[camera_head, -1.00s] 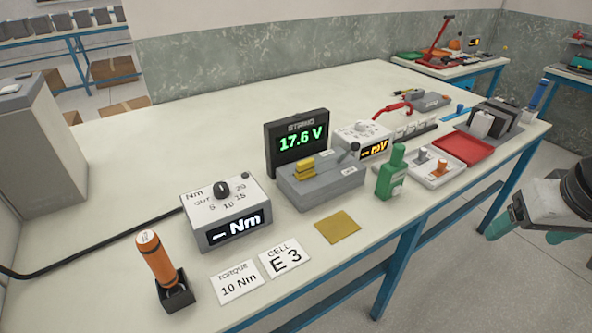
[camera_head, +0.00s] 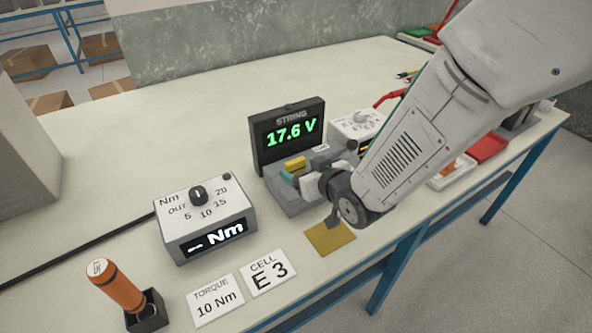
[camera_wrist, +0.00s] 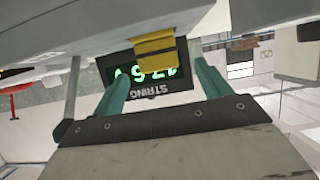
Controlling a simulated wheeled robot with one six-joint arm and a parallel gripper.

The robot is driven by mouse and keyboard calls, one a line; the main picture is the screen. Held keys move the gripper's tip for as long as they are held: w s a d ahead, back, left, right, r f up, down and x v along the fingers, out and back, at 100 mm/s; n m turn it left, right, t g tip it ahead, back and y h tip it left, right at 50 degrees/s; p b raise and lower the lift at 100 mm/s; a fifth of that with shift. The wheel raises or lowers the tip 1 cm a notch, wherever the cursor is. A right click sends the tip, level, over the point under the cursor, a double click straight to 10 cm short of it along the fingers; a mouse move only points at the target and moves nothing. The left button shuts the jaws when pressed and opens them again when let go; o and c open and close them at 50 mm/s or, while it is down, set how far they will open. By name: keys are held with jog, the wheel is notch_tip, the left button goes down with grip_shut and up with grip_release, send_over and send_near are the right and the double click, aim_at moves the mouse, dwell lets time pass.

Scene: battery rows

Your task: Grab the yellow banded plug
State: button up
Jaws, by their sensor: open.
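The yellow banded plug (camera_head: 294,163) sits on the grey block (camera_head: 296,204) in front of the STRING display. In the wrist view the plug (camera_wrist: 156,52) appears upside down, hanging from the grey surface at the top. My gripper (camera_wrist: 162,68) is open, its two teal fingers spread to either side of the plug in that picture. The plug lies near the fingertips with gaps on both sides; I see no contact. In the head view my gripper (camera_head: 297,180) is low beside the block, and my arm hides the block's right part.
The STRING display (camera_head: 287,136) reads 17.6 V right behind the block. A torque box (camera_head: 205,222) and an orange-handled driver (camera_head: 117,287) stand to the left. A gold mat (camera_head: 328,238) lies in front. A red tray (camera_head: 487,148) is at the right.

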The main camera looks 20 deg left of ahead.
aim_at(297, 164)
jog(key=x, duration=0.7)
jog(key=shift+d, duration=0.1)
jog(key=c, duration=1.1)
